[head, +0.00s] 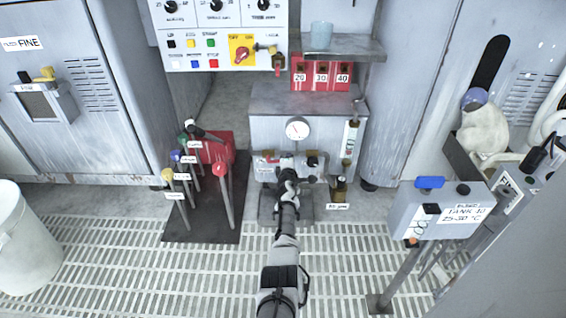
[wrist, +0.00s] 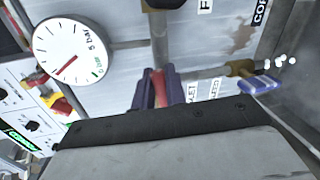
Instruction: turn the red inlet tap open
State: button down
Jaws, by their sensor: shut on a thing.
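The red inlet tap (wrist: 159,84) shows in the wrist view as a narrow red strip between the two purple-blue fingertips of my gripper (wrist: 157,88). The fingers are closed on it from both sides. The dark wrist body hides the lower part of the scene, and most of the tap is hidden by the fingers. In the head view my gripper (head: 287,178) is at the pipework below the round gauge (head: 297,129), and it covers the tap there. The tap's angle cannot be told.
The gauge (wrist: 74,50) is left of my gripper in the wrist view. A blue-handled brass valve (wrist: 258,84) is to the right. In the head view, a rack of coloured levers (head: 205,185) stands left and a Tank 10 box (head: 440,208) right. Grated floor lies in front.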

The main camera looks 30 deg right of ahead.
jog(key=shift+f+m, duration=0.5)
jog(key=shift+m, duration=0.2)
jog(key=c, duration=1.5)
grip_release()
jog(key=shift+f, duration=0.1)
